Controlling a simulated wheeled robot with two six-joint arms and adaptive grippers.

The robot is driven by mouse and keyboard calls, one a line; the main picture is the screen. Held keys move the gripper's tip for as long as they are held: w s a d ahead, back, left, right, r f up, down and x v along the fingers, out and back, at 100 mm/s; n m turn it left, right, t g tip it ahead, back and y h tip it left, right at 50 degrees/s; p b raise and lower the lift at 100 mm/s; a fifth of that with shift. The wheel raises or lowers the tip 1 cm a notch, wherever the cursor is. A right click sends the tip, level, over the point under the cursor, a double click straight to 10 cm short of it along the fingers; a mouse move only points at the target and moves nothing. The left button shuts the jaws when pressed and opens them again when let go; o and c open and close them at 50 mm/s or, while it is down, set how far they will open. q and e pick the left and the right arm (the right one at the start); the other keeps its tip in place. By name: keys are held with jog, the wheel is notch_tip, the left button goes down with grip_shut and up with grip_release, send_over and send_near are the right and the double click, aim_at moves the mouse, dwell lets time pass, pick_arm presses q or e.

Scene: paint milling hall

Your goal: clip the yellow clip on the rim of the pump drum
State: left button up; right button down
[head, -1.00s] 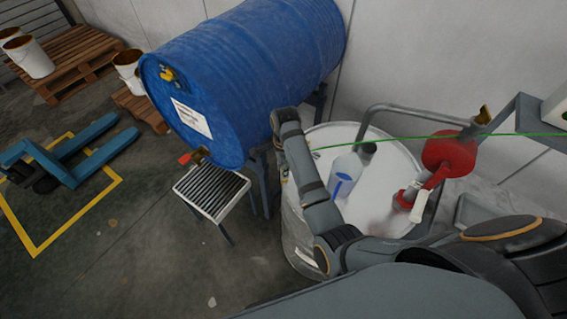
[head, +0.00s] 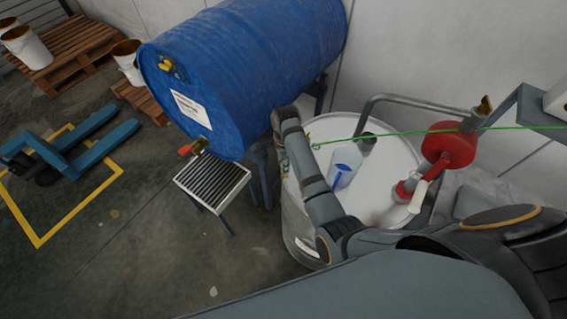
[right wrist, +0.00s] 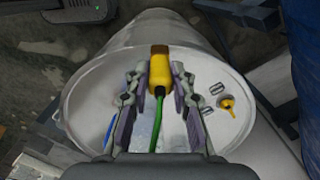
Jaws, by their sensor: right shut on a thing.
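The pump drum (head: 385,190) is white and stands upright, with a red pump (head: 448,148) at its right side. My right gripper (right wrist: 160,85) is over the drum and shut on the yellow clip (right wrist: 159,68). In the right wrist view the clip overlaps the far rim of the drum lid (right wrist: 95,75); whether its jaws grip the rim cannot be told. A green cable (right wrist: 158,120) runs from the clip between the fingers; it also crosses the head view (head: 430,135). In the head view my arm hides the clip. My left gripper is not in view.
A container with a blue mark (head: 344,165) stands on the lid. A blue drum (head: 240,70) lies on a stand to the left, above a grated tray (head: 212,183). A blue pallet truck (head: 75,155) stands farther left. A small yellow fitting (right wrist: 227,102) is on the lid.

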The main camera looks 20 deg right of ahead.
jog(key=shift+f, duration=0.1)
jog(key=shift+f, duration=0.5)
jog(key=shift+f, duration=0.1)
dwell(0.4)
jog(key=shift+f+b, duration=0.85)
jog(key=shift+f, duration=1.15)
jog(key=c, duration=1.1)
grip_release()
jog(key=shift+o, duration=0.2)
jog(key=shift+r, duration=0.1)
jog(key=r, duration=1.2)
jog(key=shift+d, duration=0.2)
